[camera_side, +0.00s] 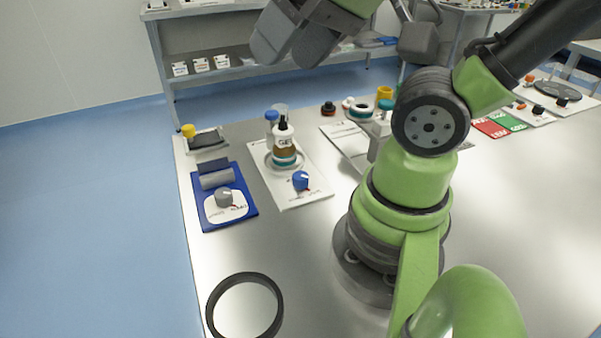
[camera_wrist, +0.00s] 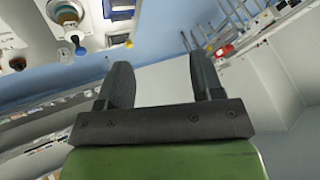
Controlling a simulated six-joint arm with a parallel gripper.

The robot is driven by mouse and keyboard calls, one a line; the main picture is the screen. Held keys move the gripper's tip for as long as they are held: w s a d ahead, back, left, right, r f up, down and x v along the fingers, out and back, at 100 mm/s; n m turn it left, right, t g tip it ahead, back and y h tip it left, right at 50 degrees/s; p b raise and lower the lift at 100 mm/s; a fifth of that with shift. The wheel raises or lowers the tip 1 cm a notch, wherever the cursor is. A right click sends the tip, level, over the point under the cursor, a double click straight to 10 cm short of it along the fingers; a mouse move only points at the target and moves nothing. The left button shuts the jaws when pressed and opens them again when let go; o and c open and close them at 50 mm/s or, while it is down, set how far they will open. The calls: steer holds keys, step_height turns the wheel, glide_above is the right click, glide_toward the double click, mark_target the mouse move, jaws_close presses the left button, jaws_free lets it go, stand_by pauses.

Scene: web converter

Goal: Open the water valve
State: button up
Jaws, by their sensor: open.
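A blue round knob (camera_side: 301,180) with a red mark sits on the front of a white panel (camera_side: 311,198) in the side view. It looks like the water valve, but I cannot read its label. My gripper (camera_side: 284,48) is high above the bench, beyond the panels in the side view, far from the knob. Its two dark fingers are apart and empty, as also seen in the wrist view (camera_wrist: 160,80).
A pump bottle (camera_side: 284,147) and a blue-capped bottle (camera_side: 271,118) stand behind the knob. A black ring (camera_side: 212,300) lies at the front. Shelves (camera_side: 235,70) stand behind the bench.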

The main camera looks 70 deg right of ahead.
steer(key=w+d+f+n+g+h, duration=0.1)
steer(key=w+d+f+g+h, duration=0.15)
steer(key=w+d+f, duration=0.35)
steer(key=n+g, duration=0.3)
steer(key=g, duration=0.2)
glide_toward(301, 175)
steer(key=shift+t+y, duration=0.25)
steer(key=shift+y, duration=0.1)
steer(key=shift+s+d+f, duration=0.1)
steer(key=shift+d+f, duration=0.05)
steer(key=shift+f, duration=2.2)
steer(key=shift+s+d+f, duration=0.1)
steer(key=shift+d+f, duration=0.05)
steer(key=shift+f, duration=2.2)
steer(key=shift+c, duration=0.3)
steer(key=c, duration=0.9)
steer(key=shift+o, duration=0.2)
